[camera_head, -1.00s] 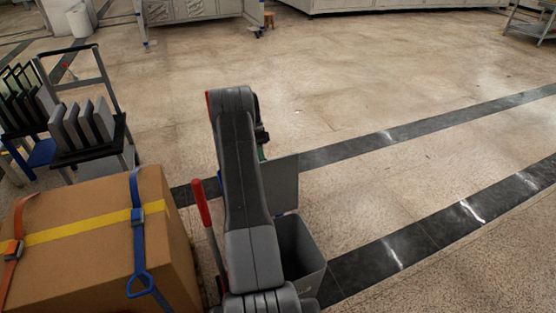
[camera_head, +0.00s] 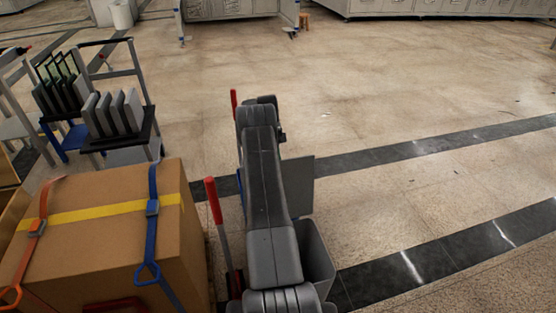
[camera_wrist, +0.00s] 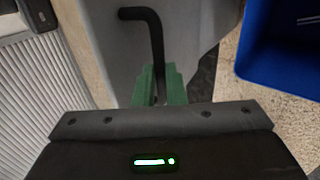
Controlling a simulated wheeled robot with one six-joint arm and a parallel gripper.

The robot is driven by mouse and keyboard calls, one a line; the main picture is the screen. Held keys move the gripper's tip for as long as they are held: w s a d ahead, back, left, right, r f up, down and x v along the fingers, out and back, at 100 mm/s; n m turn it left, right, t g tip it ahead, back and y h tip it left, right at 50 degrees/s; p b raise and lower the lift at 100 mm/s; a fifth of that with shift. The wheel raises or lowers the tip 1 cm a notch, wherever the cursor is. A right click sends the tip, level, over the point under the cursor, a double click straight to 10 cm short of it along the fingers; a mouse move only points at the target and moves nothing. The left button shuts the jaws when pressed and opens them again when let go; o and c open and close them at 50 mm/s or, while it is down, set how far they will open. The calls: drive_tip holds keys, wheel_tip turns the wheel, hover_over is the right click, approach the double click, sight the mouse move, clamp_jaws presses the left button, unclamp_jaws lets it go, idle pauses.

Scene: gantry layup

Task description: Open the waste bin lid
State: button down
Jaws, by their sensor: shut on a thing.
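The waste bin (camera_head: 316,258) is a grey box, partly hidden behind my arm in the head view. Its grey lid (camera_head: 299,185) stands raised and upright at the bin's far side. In the wrist view, a black bent handle (camera_wrist: 154,40) runs along a grey panel (camera_wrist: 195,30), which looks like the lid. My gripper (camera_wrist: 159,85) has green fingers, shut on the end of this handle. In the head view my arm hides the gripper and the handle.
A strapped cardboard box (camera_head: 100,235) stands left of my arm, with a red-gripped lever (camera_head: 213,200) between them. A cart with upright panels (camera_head: 120,115) is behind it. A blue container (camera_wrist: 280,45) is close by in the wrist view. The floor to the right is open.

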drive_tip(key=c, duration=1.7)
unclamp_jaws()
drive_tip(key=shift+w+f, duration=0.1)
drive_tip(key=shift+f, duration=0.45)
drive_tip(key=shift+o, duration=1.1)
drive_tip(key=shift+w+f, duration=0.1)
drive_tip(key=shift+w, duration=0.05)
drive_tip(key=shift+r, duration=0.25)
drive_tip(key=shift+r, duration=0.1)
wheel_tip(320, 180, up, 10)
drive_tip(key=p, duration=1)
drive_tip(key=shift+f, duration=0.25)
wheel_tip(320, 180, down, 10)
drive_tip(key=b, duration=1)
drive_tip(key=shift+r, duration=0.25)
drive_tip(key=shift+r, duration=0.1)
